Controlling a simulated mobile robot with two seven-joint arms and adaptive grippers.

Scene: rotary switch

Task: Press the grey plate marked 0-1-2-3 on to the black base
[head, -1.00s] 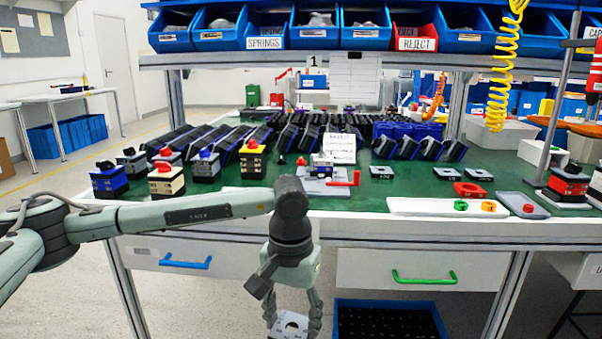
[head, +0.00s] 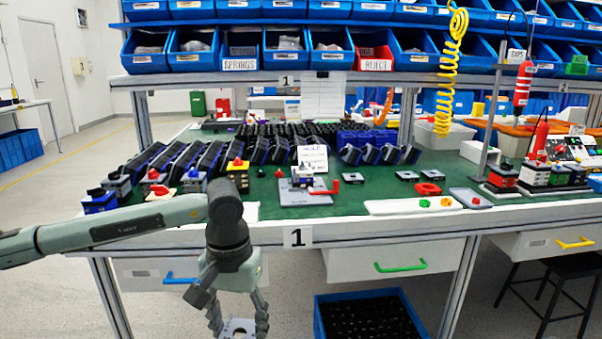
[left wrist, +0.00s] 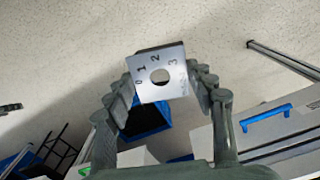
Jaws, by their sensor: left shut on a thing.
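The grey plate (left wrist: 150,93), marked 0-1-2-3 with a round hole in its middle, is between the fingers of my left gripper (left wrist: 161,80) in the left wrist view. The fingers are shut on its two sides. In the head view the left gripper (head: 238,322) points down in front of the bench, below the table top, with the plate (head: 233,325) at the bottom edge. A grey fixture (head: 297,198) with a red lever (head: 327,188) stands on the green bench top. A dark part stands in it, too small to identify surely as the black base. My right gripper is out of view.
Several finished switches (head: 238,176) stand left of the fixture, with rows of dark housings behind. Loose grey plates (head: 407,176) and a white tray (head: 390,207) lie to the right. A blue bin (head: 318,318) sits under the bench. The bench front edge lies between gripper and fixture.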

